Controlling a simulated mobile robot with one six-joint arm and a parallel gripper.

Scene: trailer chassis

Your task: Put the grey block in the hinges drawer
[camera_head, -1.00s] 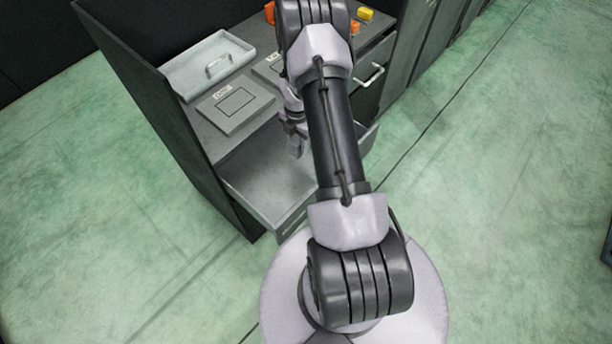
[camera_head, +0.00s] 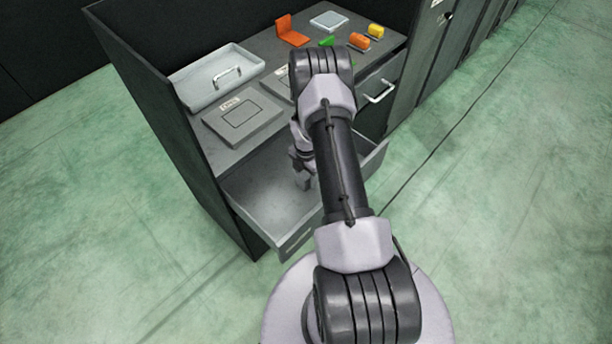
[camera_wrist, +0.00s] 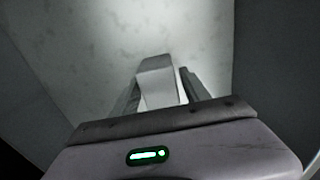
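The grey block (camera_wrist: 158,80) sits between the fingers of my gripper (camera_wrist: 160,88) in the wrist view, its end reaching past the fingertips. My gripper appears shut on it, though narrow bright slivers show beside the block. In the head view my gripper (camera_head: 304,172) points down inside an open grey drawer (camera_head: 262,190) of the cabinet, with the block low in it. I cannot tell whether the block touches the drawer floor (camera_wrist: 85,50). No readable hinges label shows on this drawer.
The cabinet top holds a grey tray with a handle (camera_head: 228,75), a flat labelled panel (camera_head: 243,115), an orange bracket (camera_head: 292,32) and small orange (camera_head: 359,40) and yellow (camera_head: 376,30) pieces. A closed drawer with a handle (camera_head: 378,90) is at the right. The green floor is clear.

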